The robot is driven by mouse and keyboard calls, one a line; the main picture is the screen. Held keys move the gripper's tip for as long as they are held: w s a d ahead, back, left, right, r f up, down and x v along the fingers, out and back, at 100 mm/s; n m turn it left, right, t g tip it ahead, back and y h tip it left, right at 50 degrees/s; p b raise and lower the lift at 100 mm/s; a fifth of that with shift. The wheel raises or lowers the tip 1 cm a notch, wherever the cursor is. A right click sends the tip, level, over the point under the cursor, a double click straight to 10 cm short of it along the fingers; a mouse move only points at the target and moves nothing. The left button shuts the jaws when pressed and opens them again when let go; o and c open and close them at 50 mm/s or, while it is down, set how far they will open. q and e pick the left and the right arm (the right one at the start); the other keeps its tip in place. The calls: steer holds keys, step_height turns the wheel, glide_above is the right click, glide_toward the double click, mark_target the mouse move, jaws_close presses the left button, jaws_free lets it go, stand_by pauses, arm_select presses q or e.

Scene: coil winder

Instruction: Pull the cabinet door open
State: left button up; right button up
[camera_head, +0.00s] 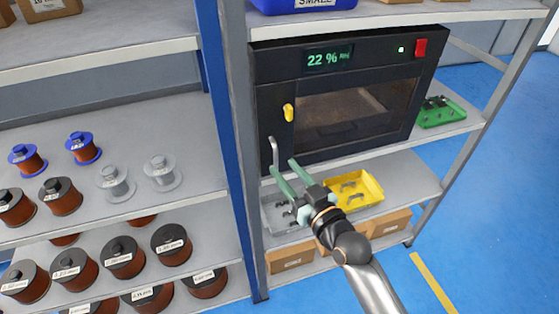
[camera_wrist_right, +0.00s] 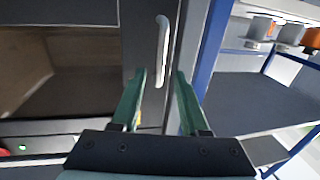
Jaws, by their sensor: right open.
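The black cabinet (camera_head: 345,58) stands on the rack's middle shelf, with a lit display reading 22 % RH. Its door (camera_head: 315,142) has a dark window and looks shut. A grey bar handle (camera_head: 274,152) sits at the door's left side, below a yellow latch (camera_head: 288,112). My right gripper (camera_head: 286,167) is open and empty, its green fingers pointing toward the handle. In the right wrist view the handle (camera_wrist_right: 162,40) lies ahead of the gripper (camera_wrist_right: 160,75), its lower end showing between the fingertips. Contact cannot be told. My left gripper is not in view.
A blue rack post (camera_head: 228,130) stands just left of the cabinet. Left shelves hold several wire spools (camera_head: 62,196). Below the cabinet are a yellow tray (camera_head: 368,186), a grey tray (camera_head: 270,215) and cardboard boxes (camera_head: 290,257). Blue floor (camera_head: 500,220) is clear.

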mark_target(277, 160)
steer(key=shift+x, duration=1.85)
jaws_close()
